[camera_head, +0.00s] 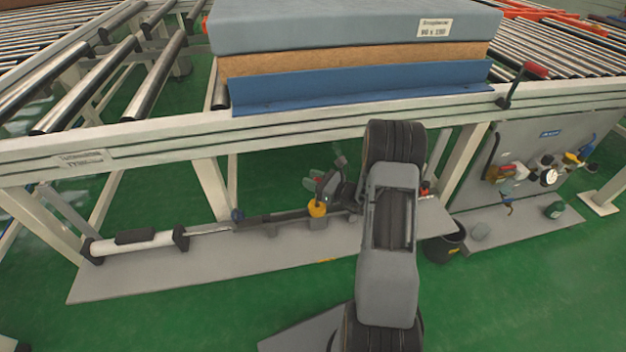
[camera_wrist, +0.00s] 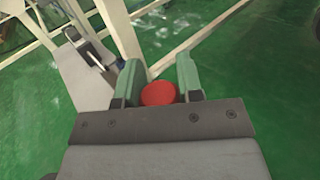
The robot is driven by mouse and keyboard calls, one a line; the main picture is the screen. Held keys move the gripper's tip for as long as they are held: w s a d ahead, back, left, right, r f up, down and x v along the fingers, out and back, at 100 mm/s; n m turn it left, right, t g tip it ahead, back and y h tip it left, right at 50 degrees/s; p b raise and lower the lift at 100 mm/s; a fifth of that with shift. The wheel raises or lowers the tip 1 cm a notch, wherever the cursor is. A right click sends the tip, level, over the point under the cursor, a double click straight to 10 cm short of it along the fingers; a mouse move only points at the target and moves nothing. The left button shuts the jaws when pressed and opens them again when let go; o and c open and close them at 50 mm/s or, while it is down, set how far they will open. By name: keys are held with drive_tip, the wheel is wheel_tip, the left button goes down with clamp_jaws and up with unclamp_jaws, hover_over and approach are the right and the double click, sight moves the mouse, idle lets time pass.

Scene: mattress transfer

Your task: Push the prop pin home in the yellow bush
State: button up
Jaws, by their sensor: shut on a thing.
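The yellow bush (camera_head: 317,209) stands on the dark bar of the prop mechanism, low in front of the conveyor frame. My gripper (camera_head: 325,187) is just above the bush, reaching in from the right. In the wrist view, the two green-grey fingers of my gripper (camera_wrist: 159,80) are shut on a round red head (camera_wrist: 158,94), which I take to be the prop pin's. The pin's shank is hidden, so I cannot tell how deep it sits in the bush. The bush does not show in the wrist view.
A grey cylinder (camera_head: 135,243) with a rod lies at the left on the grey base plate (camera_head: 150,281). A mattress stack (camera_head: 350,30) rests on the conveyor above. A tool panel (camera_head: 545,150) and a black bucket (camera_head: 440,249) stand at the right. Green floor is open in front.

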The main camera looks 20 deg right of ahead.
drive_tip(key=shift+f+b, duration=2.65)
drive_tip(key=shift+f, duration=0.8)
drive_tip(key=o, duration=1.1)
drive_tip(key=p+v, duration=0.3)
drive_tip(key=v, duration=1.1)
drive_tip(key=shift+p, duration=0.4)
